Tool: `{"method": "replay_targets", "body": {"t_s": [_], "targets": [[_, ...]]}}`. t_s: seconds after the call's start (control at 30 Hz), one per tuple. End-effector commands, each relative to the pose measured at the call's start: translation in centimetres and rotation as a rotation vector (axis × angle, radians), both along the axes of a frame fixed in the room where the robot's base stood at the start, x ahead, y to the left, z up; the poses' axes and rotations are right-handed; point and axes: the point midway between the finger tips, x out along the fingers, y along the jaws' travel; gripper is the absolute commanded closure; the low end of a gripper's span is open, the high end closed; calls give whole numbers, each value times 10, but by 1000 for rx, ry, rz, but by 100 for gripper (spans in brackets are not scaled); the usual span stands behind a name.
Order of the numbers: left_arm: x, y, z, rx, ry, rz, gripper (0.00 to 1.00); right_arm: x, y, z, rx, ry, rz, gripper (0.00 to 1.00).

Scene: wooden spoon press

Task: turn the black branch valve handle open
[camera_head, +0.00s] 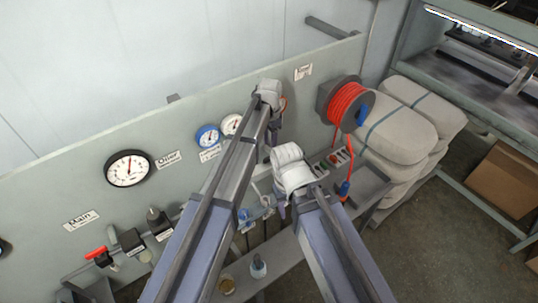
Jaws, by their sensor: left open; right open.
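Along a pipe at the lower left of the head view is a red handle (97,252), near a label that seems to read "Main". To its right on the same pipe are a black block-like piece (131,241) and a dark fitting (158,222) with an upright top; I cannot tell which of these is the branch valve handle. My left gripper (269,95) is open, high in front of the panel and well to the right of these parts. My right gripper (290,166) is open, lower and further right. The fingertips of both are hard to make out.
A black-rimmed gauge (129,168) and a blue gauge (208,136) sit on the panel. A red hose reel (346,103) hangs at the right, its hose dropping down. Stacked pale sacks (400,115) stand beyond it. Small bottles (258,267) stand on the bench below.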

Motion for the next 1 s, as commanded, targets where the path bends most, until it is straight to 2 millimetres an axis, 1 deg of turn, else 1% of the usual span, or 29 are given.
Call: {"method": "replay_targets", "body": {"t_s": [0.03,0.17,0.5,0.67,0.93,0.97,1.0], "targets": [[0,0,-8,0,0,1,54,0,0,-8,0,0,0,50],[0,0,-22,0,0,1,54,0,0,-22,0,-1,-2,50],[0,0,-64,0,0,1,54,1,0,-64,0,-2,2,50],[0,0,-72,0,0,1,54,0,0,-72,-1,-2,5,50],[0,0,-71,0,0,1,54,1,0,-71,-1,-2,5,50],[0,0,-71,0,0,1,55,1,0,-71,-1,-2,5,50],[0,0,-71,0,0,1,59,1,0,-71,-1,-2,5,50]]}}
